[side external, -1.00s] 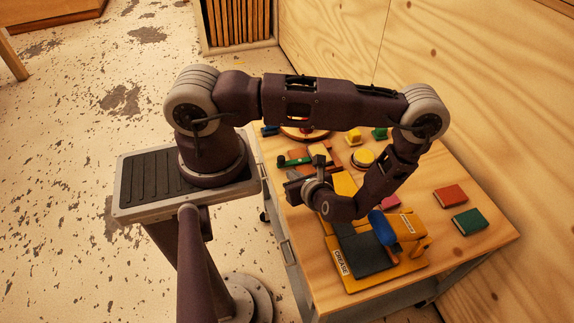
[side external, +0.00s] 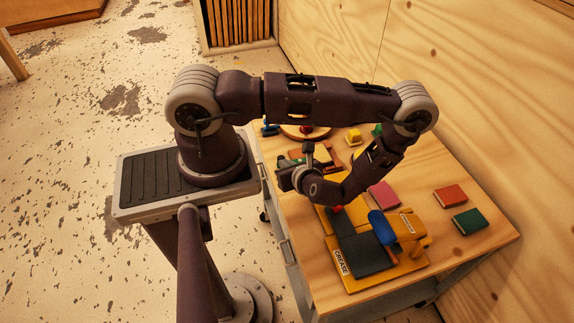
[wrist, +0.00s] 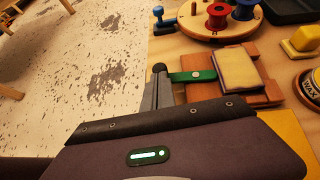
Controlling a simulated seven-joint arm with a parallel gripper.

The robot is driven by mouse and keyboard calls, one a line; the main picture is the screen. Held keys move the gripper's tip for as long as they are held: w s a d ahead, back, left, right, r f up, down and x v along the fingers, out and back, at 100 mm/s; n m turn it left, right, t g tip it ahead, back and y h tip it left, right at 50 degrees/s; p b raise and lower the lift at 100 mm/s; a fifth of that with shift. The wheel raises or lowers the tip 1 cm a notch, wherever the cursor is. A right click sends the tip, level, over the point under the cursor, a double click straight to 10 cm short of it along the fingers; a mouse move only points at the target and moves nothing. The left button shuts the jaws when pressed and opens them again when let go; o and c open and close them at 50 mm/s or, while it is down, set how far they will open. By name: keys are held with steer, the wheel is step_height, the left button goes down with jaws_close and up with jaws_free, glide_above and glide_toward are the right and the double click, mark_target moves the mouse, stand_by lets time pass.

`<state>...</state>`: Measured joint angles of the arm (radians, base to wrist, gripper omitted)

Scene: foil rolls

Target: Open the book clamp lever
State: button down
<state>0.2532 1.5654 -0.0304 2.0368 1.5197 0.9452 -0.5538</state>
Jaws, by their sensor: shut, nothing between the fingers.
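The book clamp (wrist: 264,95) is a reddish wooden block holding a cream book (wrist: 238,70). In the side view my gripper (side external: 283,178) is low over the table's near left edge, beside the clamp, and my wrist partly hides the clamp and lever.
A round wooden spool stand (wrist: 222,31) is behind the clamp. A yellow block (wrist: 303,41) and a wax tin (wrist: 310,88) lie to its right. The yellow crease press with a blue handle (side external: 381,226) fills the table front. Red (side external: 450,195) and green books lie at right.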

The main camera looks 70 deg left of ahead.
steer(key=shift+s+a, duration=0.2)
steer(key=shift+a, duration=0.1)
steer(key=shift+s+a, duration=0.25)
steer(key=shift+a, duration=0.3)
steer(key=shift+s+a, duration=0.2)
steer(key=shift+a, duration=0.9)
steer(key=shift+w+a, duration=0.15)
steer(key=shift+a, duration=0.45)
steer(key=shift+w+a, duration=0.15)
steer(key=shift+a, duration=0.45)
steer(key=shift+w+a+m+t, duration=0.1)
steer(key=shift+a+m+t, duration=0.1)
steer(key=shift+m+t, duration=0.1)
steer(key=shift+d, duration=0.1)
steer(key=s+d, duration=0.3)
steer(key=shift+d+r, duration=0.25)
steer(key=s+d+r, duration=0.5)
steer(key=d, duration=0.1)
